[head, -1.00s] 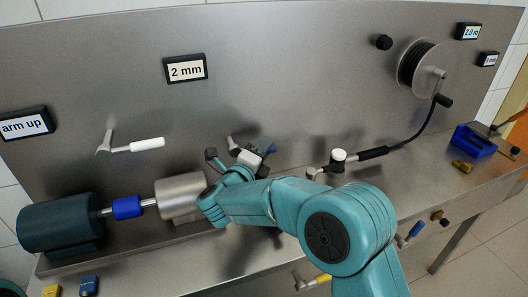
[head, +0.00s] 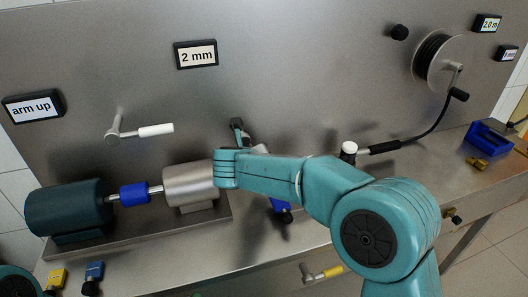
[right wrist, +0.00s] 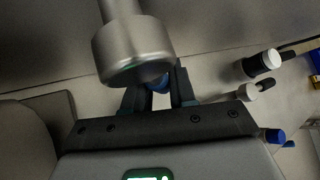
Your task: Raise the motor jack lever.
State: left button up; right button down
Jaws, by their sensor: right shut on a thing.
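The motor jack lever appears to be the wall lever at my right gripper. No label on it shows. In the right wrist view, its thick grey metal cylinder (right wrist: 130,50) stands in front of my right gripper (right wrist: 160,90). A bit of blue (right wrist: 155,82), seemingly its handle, shows between the dark fingers, which are shut on it. In the head view my right gripper (head: 238,130) is mostly hidden behind my teal wrist, against the steel panel. The handle is hidden there too. My left gripper is out of view; only a bit of my left arm shows at the lower left corner.
A dark green motor (head: 68,208) with a blue coupling (head: 134,194) and a metal cylinder (head: 190,186) stands left of my wrist. A white-handled lever (head: 155,130) is above them. A black-handled lever (head: 385,147) and a reel (head: 437,60) are to the right.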

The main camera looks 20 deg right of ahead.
jog(key=shift+a+f+m+y+p, duration=0.3)
jog(key=shift+a+m+y+p, duration=0.15)
jog(key=shift+y, duration=0.25)
jog(key=shift+a+f, duration=0.1)
jog(key=c, duration=1)
grip_release()
jog(key=shift+c, duration=0.2)
jog(key=v, duration=1.6)
jog(key=shift+r, duration=0.25)
